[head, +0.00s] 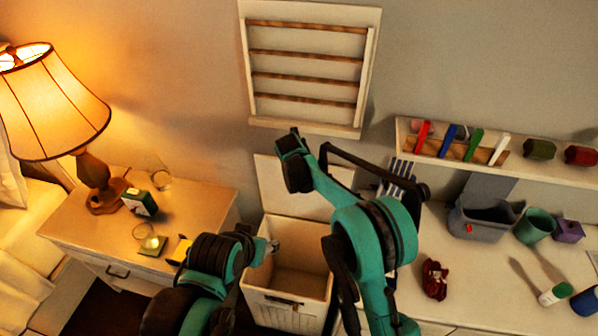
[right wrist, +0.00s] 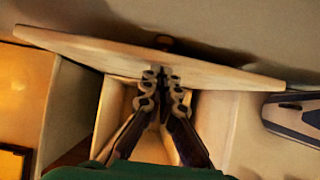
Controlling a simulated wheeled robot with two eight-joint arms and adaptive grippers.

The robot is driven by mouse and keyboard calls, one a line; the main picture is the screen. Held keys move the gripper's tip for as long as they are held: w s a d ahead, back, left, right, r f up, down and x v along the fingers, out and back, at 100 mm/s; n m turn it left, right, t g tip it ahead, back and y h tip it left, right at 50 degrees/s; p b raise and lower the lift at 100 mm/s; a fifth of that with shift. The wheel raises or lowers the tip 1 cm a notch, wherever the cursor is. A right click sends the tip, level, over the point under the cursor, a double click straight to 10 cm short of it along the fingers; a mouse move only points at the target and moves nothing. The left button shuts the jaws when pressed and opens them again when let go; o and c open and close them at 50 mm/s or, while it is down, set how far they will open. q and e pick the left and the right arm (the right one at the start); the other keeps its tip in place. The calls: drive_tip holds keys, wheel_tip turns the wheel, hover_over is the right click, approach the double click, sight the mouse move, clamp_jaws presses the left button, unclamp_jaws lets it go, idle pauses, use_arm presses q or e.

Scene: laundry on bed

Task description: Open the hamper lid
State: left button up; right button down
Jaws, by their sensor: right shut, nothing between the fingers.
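The white hamper (head: 284,311) stands between the nightstand and the shelf unit, its empty-looking inside visible from above. Its lid (head: 274,187) stands raised at the back, near the wall; my right arm covers part of it. The lid (right wrist: 85,50) also spans the right wrist view, with the hamper's inside below it. My right gripper (right wrist: 163,82) is shut and empty, its fingertips at the lid's edge in that view; I cannot tell whether they touch. In the head view its fingers are not clear. My left gripper (head: 271,246) is by the hamper's left rim; its jaw state is unclear.
On the left, a nightstand (head: 190,199) holds a lit lamp (head: 55,105), a glass and small items. On the right, a white surface (head: 460,290) holds a grey bin (head: 482,222), a green cup and a dark red item. A slatted rack (head: 305,65) hangs above the hamper.

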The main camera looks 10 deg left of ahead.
drive_tip(key=shift+w, duration=0.2)
idle(0.3)
drive_tip(key=v, duration=1.2)
drive_tip(key=s+d+r+m+b, duration=0.1)
drive_tip(key=s+d+r+m, duration=0.1)
drive_tip(key=s+d+m, duration=0.35)
drive_tip(key=s+d+r+m+b, duration=0.1)
drive_tip(key=s+d+r+m, duration=0.15)
drive_tip(key=d+m, duration=0.5)
drive_tip(key=s+d+r+m, duration=0.1)
drive_tip(key=s+d+m, duration=0.3)
drive_tip(key=d, duration=0.5)
drive_tip(key=s+d+f+m+b, duration=0.1)
drive_tip(key=s+d+f+m, duration=0.3)
drive_tip(key=s+m, duration=0.5)
drive_tip(key=s+d+f+m+b, duration=0.1)
drive_tip(key=s+d+f+m, duration=0.3)
drive_tip(key=s+d+m, duration=0.4)
drive_tip(key=shift+s+f+m, duration=0.15)
drive_tip(key=shift+s+m, duration=0.85)
drive_tip(key=shift+s, duration=0.3)
